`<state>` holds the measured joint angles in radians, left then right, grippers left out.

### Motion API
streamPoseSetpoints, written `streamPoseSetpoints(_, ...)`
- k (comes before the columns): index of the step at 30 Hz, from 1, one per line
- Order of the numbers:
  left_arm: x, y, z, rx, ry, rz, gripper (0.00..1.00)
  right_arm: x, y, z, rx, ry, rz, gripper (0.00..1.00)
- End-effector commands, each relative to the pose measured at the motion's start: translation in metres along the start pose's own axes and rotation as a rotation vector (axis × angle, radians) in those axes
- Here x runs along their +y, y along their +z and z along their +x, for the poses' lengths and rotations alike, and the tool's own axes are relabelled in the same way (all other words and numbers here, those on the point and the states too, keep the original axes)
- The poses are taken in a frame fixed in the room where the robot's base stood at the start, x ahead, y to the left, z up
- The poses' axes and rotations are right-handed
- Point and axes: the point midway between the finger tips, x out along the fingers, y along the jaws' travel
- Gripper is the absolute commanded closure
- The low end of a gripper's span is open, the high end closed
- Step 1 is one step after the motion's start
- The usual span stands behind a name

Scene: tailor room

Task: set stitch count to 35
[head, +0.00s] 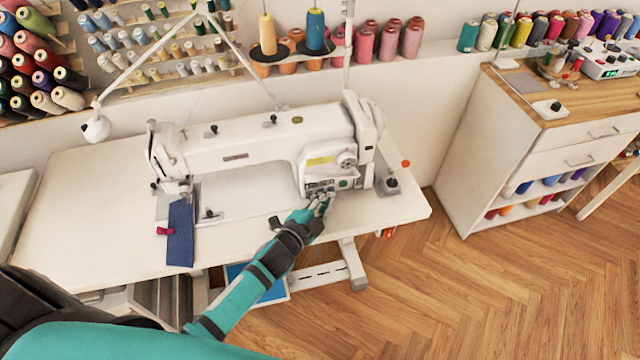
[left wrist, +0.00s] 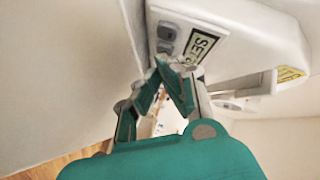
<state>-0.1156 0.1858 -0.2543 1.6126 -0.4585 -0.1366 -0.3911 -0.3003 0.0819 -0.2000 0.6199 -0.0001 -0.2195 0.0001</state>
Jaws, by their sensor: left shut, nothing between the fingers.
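The white sewing machine (head: 255,150) stands on a white table. Its control panel (head: 325,185) is low on the right end of the body. In the left wrist view a small display (left wrist: 203,43) with dark digits shows at a slant; I cannot read the number surely. Grey buttons (left wrist: 167,31) sit to the left of the display. My left gripper (head: 321,201) is shut and empty, its tips just at the panel. In the left wrist view the tips (left wrist: 170,66) cover the display's lower edge; I cannot tell whether they touch. My right gripper is not in view.
Blue cloth (head: 181,232) hangs at the table's (head: 85,220) front edge, under the needle end. Thread cones (head: 315,30) stand behind the machine. A wooden-topped cabinet (head: 540,100) is on the right. The floor at the right front is clear.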

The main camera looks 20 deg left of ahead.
Motion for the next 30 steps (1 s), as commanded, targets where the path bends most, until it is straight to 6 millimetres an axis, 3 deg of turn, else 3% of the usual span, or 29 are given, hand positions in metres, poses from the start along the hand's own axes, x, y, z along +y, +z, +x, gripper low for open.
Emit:
streamPoseSetpoints(20, -0.0012, 0.0014, 0.0019, 0.000, 0.000, 0.000, 1.00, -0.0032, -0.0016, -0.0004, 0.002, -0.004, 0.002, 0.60)
streamPoseSetpoints(30, 0.0047, -0.0048, -0.0066, 0.000, 0.000, -0.001, 1.00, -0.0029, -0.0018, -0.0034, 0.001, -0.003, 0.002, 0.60)
